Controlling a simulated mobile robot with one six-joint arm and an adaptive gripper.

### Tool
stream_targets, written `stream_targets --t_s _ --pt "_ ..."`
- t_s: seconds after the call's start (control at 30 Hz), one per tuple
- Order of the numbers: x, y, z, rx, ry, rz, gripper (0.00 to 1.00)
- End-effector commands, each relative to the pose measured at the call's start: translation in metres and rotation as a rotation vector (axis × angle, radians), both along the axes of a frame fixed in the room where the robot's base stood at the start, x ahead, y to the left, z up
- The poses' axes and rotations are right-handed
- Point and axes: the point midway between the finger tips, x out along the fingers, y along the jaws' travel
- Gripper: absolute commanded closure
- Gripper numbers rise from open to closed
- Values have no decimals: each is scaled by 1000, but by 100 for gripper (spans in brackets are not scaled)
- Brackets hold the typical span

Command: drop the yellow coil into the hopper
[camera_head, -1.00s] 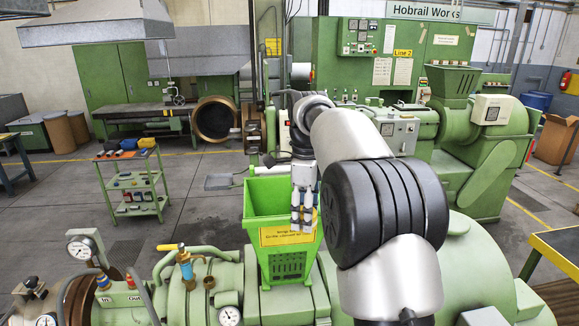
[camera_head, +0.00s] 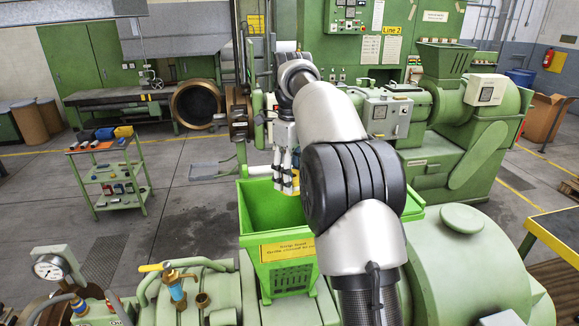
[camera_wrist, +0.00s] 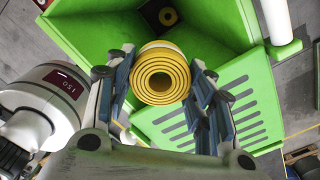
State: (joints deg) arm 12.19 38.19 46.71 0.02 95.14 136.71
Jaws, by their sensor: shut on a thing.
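The yellow coil (camera_wrist: 161,79) is a rolled strip with dark lines between its turns, seen end-on in the wrist view. My gripper (camera_wrist: 163,95) is shut on it, a finger on each side. In the head view my gripper (camera_head: 287,185) points down over the open top of the green hopper (camera_head: 262,232), with a bit of yellow between the fingertips. The hopper also shows in the wrist view (camera_wrist: 90,30), its walls around and beyond the coil.
A green extruder with its own hopper (camera_head: 443,60) stands at the back right. Green machine housing (camera_head: 470,270) lies right of the near hopper. Valves and a gauge (camera_head: 48,267) stand at the left front. A tool cart (camera_head: 112,175) stands on open floor at left.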

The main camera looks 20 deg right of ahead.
Motion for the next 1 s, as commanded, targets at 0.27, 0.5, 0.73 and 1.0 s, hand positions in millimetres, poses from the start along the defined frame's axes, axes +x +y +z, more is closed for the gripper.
stream_targets --t_s 0.27,0.5,0.73,1.0 --pt "0 0 -31 1 1 1 77" --pt "0 0 -40 0 -1 1 77" --pt "0 0 -40 0 -1 1 50" --pt "0 0 -40 0 -1 1 32"
